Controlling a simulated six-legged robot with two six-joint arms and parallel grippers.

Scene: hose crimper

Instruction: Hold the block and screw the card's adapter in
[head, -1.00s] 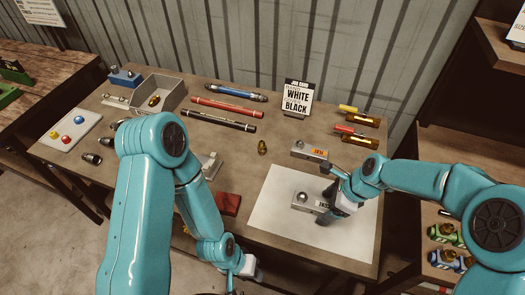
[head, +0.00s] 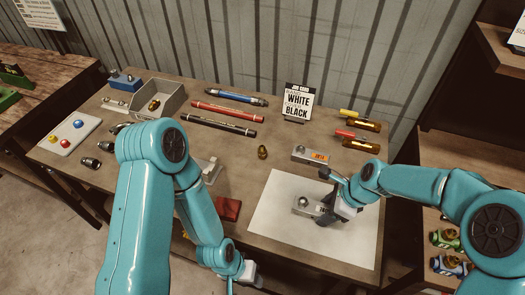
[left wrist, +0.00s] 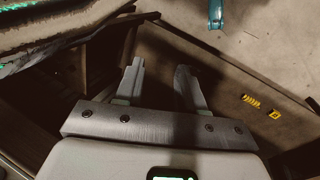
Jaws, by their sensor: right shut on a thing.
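A grey metal block (head: 304,206) with a round port on top sits on the white mat (head: 272,222). My right gripper (head: 326,212) is shut on its right end and partly hides it. The job card (head: 298,103) stands at the back, with WHITE and BLACK legible and its smaller lines too small to read. A brass adapter (head: 262,152) stands on the bare table left of the mat. Another brass piece (head: 154,104) lies in the grey tray. My left gripper (left wrist: 160,88) is open and empty in the left wrist view, low over the floor beyond the table's front.
A second block (head: 311,155) with an orange label lies behind the mat. Blue, red and black tools (head: 222,122) lie at the back. The grey tray (head: 172,88) and a white board with coloured balls (head: 48,143) are at left. A dark red pad (head: 228,208) lies left of the mat.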

